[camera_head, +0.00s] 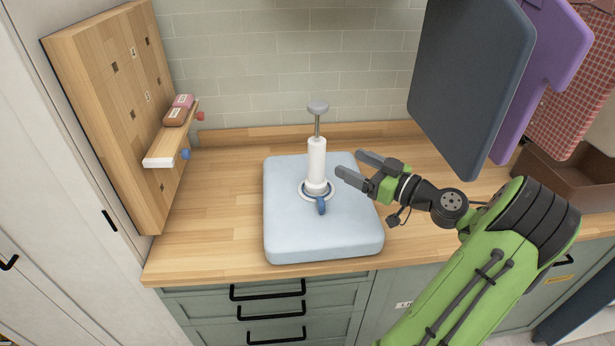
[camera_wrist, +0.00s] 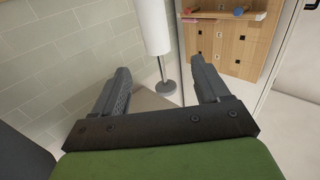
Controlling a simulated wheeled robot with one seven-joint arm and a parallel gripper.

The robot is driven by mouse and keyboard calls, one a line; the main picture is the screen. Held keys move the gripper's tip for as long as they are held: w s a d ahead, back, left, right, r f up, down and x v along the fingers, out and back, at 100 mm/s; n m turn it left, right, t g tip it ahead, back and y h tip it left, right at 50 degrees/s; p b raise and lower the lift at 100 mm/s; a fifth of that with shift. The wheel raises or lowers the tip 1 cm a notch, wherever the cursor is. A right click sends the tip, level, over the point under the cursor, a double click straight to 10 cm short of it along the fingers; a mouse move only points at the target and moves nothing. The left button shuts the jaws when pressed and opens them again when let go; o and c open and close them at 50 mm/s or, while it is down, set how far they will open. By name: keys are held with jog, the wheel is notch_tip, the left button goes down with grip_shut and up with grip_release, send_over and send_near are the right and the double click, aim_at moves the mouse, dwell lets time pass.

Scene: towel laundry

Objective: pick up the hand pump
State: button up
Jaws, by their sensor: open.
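The hand pump (camera_head: 317,163) has a white cylinder, a thin metal rod with a grey round knob on top, and a blue part at its foot. It stands upright on a pale blue cushion-like block (camera_head: 290,240) on the counter. My gripper (camera_head: 348,165) is open and empty, just right of the pump's cylinder, with the fingers pointing left toward it. In the wrist view the pump's white cylinder (camera_wrist: 153,27) appears beyond the two fingers, roughly between them, with part of the rod and the grey knob (camera_wrist: 166,87). The fingers appear apart from the pump.
A wooden pegboard (camera_head: 110,110) with a small shelf (camera_head: 160,150) stands at the left. Dark and purple cloths (camera_head: 470,80) hang at the upper right, above a brown box (camera_head: 560,185). The wooden counter (camera_head: 215,200) is clear left of the block.

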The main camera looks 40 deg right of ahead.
aim_at(324, 147)
jog(key=w, duration=0.4)
jog(key=w+a, duration=0.1)
jog(key=w, duration=0.1)
jog(key=shift+w, duration=0.3)
jog(key=w, duration=0.3)
jog(key=w+p, duration=0.1)
jog(key=w, duration=0.1)
jog(key=shift+w+a+r, duration=0.1)
jog(key=shift+a+r, duration=0.05)
jog(key=shift+a, duration=0.1)
jog(key=shift+c, duration=0.5)
grip_shut()
jog(key=shift+r, duration=0.1)
